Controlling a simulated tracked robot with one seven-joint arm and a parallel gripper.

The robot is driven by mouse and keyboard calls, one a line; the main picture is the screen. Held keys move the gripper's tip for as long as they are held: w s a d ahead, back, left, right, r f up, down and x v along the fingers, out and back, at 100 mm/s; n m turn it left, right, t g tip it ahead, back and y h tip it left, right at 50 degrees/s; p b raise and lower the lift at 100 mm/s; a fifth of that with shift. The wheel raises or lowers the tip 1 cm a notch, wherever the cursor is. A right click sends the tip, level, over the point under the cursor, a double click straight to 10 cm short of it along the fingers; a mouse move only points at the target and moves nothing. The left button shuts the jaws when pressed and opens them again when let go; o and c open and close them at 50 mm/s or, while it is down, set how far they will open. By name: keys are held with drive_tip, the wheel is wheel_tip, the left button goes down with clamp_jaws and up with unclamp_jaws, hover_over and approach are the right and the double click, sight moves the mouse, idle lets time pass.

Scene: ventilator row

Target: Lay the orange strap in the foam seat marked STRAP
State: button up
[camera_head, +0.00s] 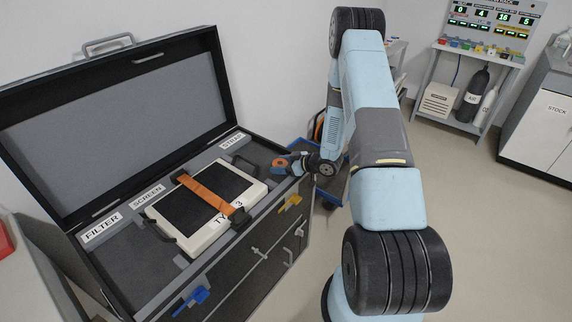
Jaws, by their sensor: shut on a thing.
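My gripper (287,164) is small in view at the right end of the open case (150,318). It is shut on a small rounded orange thing, which looks like the orange strap (279,162) coiled up. It is over or near the foam section at that end; I cannot tell whether it touches the foam. The STRAP label (231,141) is on the back ledge, behind that section (262,153). A second, flat orange band (205,191) lies across a cream screen unit (160,212) in the middle of the case, with a dark buckle at its front end.
The case lid (120,105) stands open at the back. FILTER (101,228) and SCREEN (146,195) labels mark the other sections; the FILTER section looks empty. A blue cart (330,188) stands behind my arm. A ventilator rack (488,30) and a STOCK cabinet (540,130) are at right.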

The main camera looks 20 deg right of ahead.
drive_tip(key=shift+f, duration=0.1)
drive_tip(key=o, duration=1.1)
